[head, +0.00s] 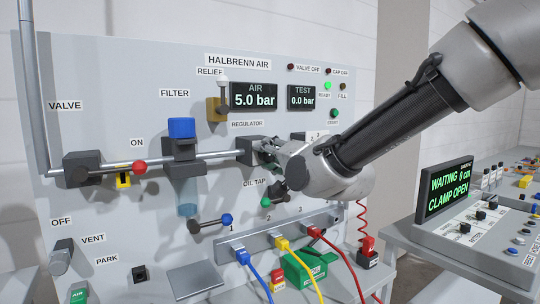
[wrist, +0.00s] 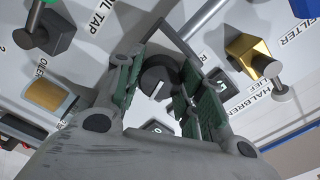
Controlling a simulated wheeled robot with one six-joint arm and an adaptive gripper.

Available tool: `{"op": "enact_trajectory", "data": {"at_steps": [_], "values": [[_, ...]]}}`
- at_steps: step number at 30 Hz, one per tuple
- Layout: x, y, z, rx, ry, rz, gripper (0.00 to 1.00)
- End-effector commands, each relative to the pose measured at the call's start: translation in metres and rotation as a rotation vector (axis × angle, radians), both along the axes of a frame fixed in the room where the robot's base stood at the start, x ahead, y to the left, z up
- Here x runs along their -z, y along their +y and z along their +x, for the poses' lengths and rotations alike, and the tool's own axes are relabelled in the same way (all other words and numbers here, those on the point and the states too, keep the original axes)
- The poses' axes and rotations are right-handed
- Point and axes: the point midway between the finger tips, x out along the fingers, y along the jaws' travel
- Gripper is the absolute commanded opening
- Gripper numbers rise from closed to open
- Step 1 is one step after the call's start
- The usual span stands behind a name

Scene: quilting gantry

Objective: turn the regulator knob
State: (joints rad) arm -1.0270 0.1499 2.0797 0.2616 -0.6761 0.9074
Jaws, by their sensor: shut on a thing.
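The regulator block (head: 249,151) sits on the pipe in the middle of the panel, below the REGULATOR label. My gripper (head: 270,153) reaches it from the right and hides the knob in the head view. In the wrist view the dark round regulator knob (wrist: 158,76) with a white mark lies between the green-padded fingers of my gripper (wrist: 157,92). The fingers are shut on it from both sides. The AIR display (head: 254,95) reads 5.0 bar and the TEST display (head: 301,97) reads 0.0 bar.
The yellow relief valve (head: 215,110) is above left of my gripper, and the blue-topped filter (head: 182,128) is left. The oil tap (head: 279,189) is close below. Blue, yellow and red hoses (head: 337,256) hang lower down. A console (head: 480,235) stands right.

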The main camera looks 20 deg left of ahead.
Motion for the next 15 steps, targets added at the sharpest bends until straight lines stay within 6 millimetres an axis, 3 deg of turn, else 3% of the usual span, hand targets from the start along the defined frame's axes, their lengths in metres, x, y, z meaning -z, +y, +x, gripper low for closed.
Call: {"op": "enact_trajectory", "data": {"at_steps": [15], "values": [[0.0015, -0.0006, 0.0002, 0.001, 0.193, 0.162, 0.14]]}}
